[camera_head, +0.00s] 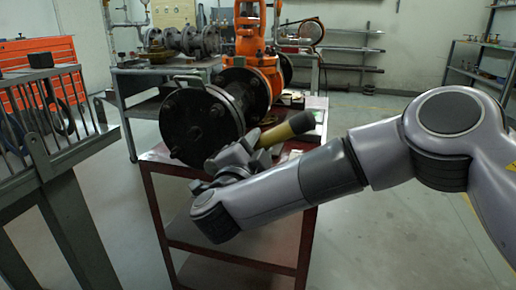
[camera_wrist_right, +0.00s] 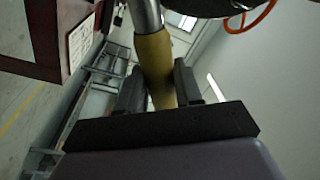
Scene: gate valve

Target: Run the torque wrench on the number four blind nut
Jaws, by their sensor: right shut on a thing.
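The dark blind flange (camera_head: 192,128), with nuts round its rim, faces me on the end of the gate valve's pipe body on the red cart. I cannot tell which nut is number four. My right gripper (camera_head: 248,150) is in front of the flange's lower right side. It is shut on the torque wrench (camera_head: 286,130), whose yellow handle with a dark end sticks out to the upper right. In the right wrist view, the handle (camera_wrist_right: 153,55) sits between the fingers of my gripper (camera_wrist_right: 158,85), and a silver shaft runs to the top edge. The wrench's head is hidden in the head view. My left gripper is not in view.
The orange valve body (camera_head: 258,62) stands behind the flange. The red cart (camera_head: 165,205) carries the assembly. A grey rack (camera_head: 50,150) stands close on the left. A bench (camera_head: 135,84) with more flanged parts is behind. The floor to the right is mostly clear.

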